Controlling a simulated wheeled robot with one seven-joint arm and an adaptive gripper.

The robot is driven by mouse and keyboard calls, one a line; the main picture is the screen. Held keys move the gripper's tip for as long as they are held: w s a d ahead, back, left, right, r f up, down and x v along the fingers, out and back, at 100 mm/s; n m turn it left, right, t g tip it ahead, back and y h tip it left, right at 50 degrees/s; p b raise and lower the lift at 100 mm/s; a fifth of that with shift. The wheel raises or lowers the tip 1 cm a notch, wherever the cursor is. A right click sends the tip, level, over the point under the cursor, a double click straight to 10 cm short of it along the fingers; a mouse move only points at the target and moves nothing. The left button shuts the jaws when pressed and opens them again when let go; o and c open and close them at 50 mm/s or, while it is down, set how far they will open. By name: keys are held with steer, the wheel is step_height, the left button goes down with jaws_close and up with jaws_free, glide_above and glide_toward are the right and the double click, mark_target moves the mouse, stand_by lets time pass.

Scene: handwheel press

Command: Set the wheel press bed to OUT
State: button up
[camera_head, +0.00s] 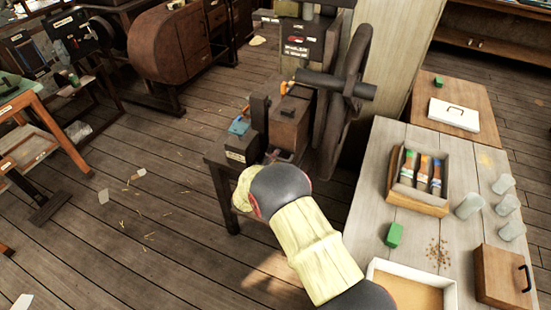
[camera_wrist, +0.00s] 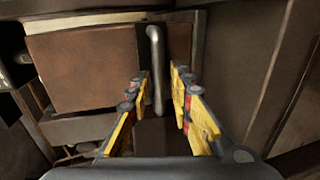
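The wheel press, with its large dark wheel (camera_head: 345,100), stands right of centre in the head view. A brown block (camera_head: 289,122) sits low in front of the wheel. In the wrist view a grey metal handle (camera_wrist: 157,70) stands nearly upright beside a brown panel (camera_wrist: 80,65). My gripper (camera_wrist: 160,78) is open, with yellow fingers on the left and right of the handle. A gap shows on each side, and the fingers do not look closed on it. In the head view my arm reaches the press, and its fingers are hidden. I cannot tell the bed's setting.
A pale table (camera_head: 365,190) at the right bears a box of coloured tubes (camera_head: 418,180), a green block (camera_head: 394,235), grey stones and a tray (camera_head: 450,295). My forearm passes close to its left edge. The plank floor (camera_head: 130,220) at the left is mostly open.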

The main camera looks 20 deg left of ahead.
jaws_close()
stand_by(0.6)
